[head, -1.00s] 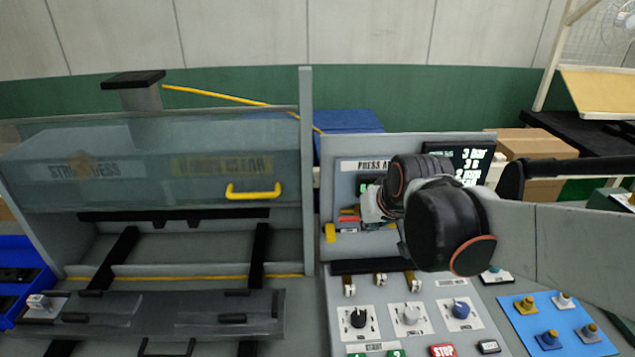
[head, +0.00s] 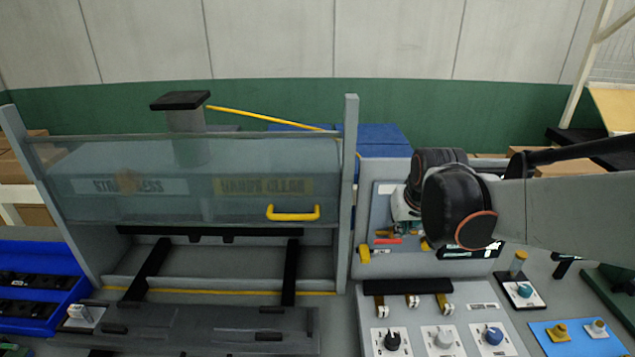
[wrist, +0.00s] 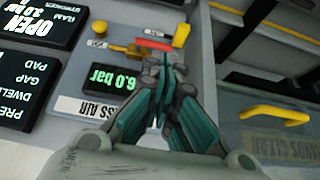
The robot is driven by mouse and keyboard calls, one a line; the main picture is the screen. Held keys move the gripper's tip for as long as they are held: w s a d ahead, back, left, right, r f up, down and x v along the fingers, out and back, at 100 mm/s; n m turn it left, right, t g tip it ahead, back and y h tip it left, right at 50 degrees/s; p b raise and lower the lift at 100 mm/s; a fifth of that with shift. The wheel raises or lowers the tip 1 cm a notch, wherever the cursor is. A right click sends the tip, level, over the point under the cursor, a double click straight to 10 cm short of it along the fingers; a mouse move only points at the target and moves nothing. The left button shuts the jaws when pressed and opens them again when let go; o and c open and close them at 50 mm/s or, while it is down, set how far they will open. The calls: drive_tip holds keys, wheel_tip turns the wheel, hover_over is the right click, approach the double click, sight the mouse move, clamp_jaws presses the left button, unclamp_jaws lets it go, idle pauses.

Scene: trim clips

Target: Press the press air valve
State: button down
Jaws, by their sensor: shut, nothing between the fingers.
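The PRESS AIR panel (head: 384,188) stands right of the press. The press air valve appears to be the red lever (wrist: 154,45) on brass fittings (wrist: 124,48); the red lever also shows low on the panel in the head view (head: 388,240). My gripper (wrist: 163,68) is shut and empty, with its teal fingers pointing at the panel. In the wrist view its tips overlap the area right by the red lever; I cannot tell whether they touch. In the head view my gripper (head: 404,212) is mostly hidden behind my black wrist joint.
A lit 6.0 bar display (wrist: 117,82) and a yellow knob (wrist: 181,34) sit close to the lever. The press guard with a yellow handle (head: 293,213) is at left. A console with dials (head: 442,338) lies below, and a blue mat (head: 580,335) is at lower right.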

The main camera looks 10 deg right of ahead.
sight(388, 242)
drive_tip(key=b+x, duration=0.2)
drive_tip(key=x, duration=1.2)
drive_tip(key=shift+w+b, duration=0.2)
drive_tip(key=shift+b, duration=0.15)
drive_tip(key=shift+a+f+n+h+b, duration=0.25)
drive_tip(key=shift+a+n+h+b, duration=0.05)
drive_tip(key=shift+h+b, duration=0.45)
wheel_tip(388, 242, down, 6)
drive_tip(key=d+n+h+b, duration=0.1)
drive_tip(key=n+h+b, duration=0.2)
drive_tip(key=h+b, duration=0.8)
drive_tip(key=shift+d+n+g+b, duration=0.2)
drive_tip(key=shift+n+g+b, duration=0.2)
drive_tip(key=shift+b, duration=1.15)
drive_tip(key=shift+s, duration=0.1)
